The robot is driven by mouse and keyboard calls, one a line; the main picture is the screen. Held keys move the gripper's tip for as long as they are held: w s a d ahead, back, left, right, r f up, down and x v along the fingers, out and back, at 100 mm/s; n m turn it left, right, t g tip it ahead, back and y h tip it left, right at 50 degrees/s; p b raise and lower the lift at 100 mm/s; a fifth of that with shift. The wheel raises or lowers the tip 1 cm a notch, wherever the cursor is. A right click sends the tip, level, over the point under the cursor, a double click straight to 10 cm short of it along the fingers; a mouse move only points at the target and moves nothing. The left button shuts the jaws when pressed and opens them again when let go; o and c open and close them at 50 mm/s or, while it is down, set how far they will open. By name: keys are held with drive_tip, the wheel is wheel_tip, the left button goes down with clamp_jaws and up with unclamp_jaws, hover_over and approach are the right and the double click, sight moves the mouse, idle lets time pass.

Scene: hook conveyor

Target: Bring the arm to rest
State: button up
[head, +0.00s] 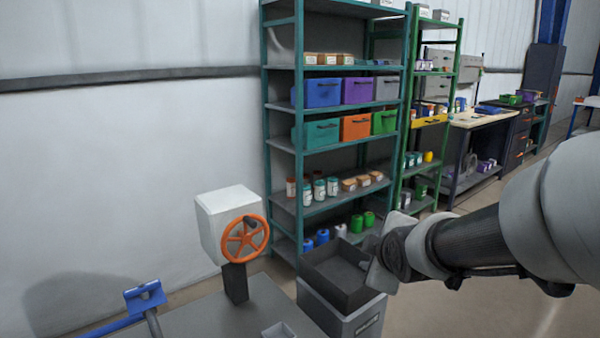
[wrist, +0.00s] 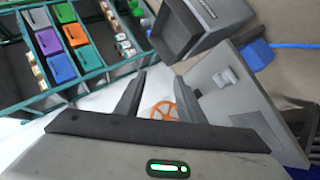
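My arm (head: 480,240) reaches in from the right in the head view. My gripper (head: 378,270) is over the right side of the dark open bin; I cannot tell from that view whether it touches the bin. In the wrist view my gripper (wrist: 162,78) has its two fingers well apart, with nothing held between them. The orange handwheel (wrist: 165,110) shows beyond the gap between the fingers. In the head view the orange handwheel (head: 245,239) sits on a white box on a dark post.
The dark bin (head: 335,283) rests on a grey container. A grey table (head: 200,318) carries the wheel post, with a blue fixture (head: 145,296) at left. Teal shelves (head: 335,105) with bins and jars stand behind. Open floor (head: 520,305) lies at the right.

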drive_tip(key=s+r+m+g, duration=0.1)
drive_tip(key=s+m+g, duration=0.2)
drive_tip(key=s+m, duration=0.65)
drive_tip(key=s+r+m+g, duration=0.2)
drive_tip(key=s+m, duration=0.2)
drive_tip(key=s, duration=1)
wheel_tip(320, 180, up, 25)
drive_tip(key=p, duration=2.6)
drive_tip(key=shift+a+r, duration=0.15)
drive_tip(key=shift+a, duration=0.25)
drive_tip(key=shift+c, duration=0.5)
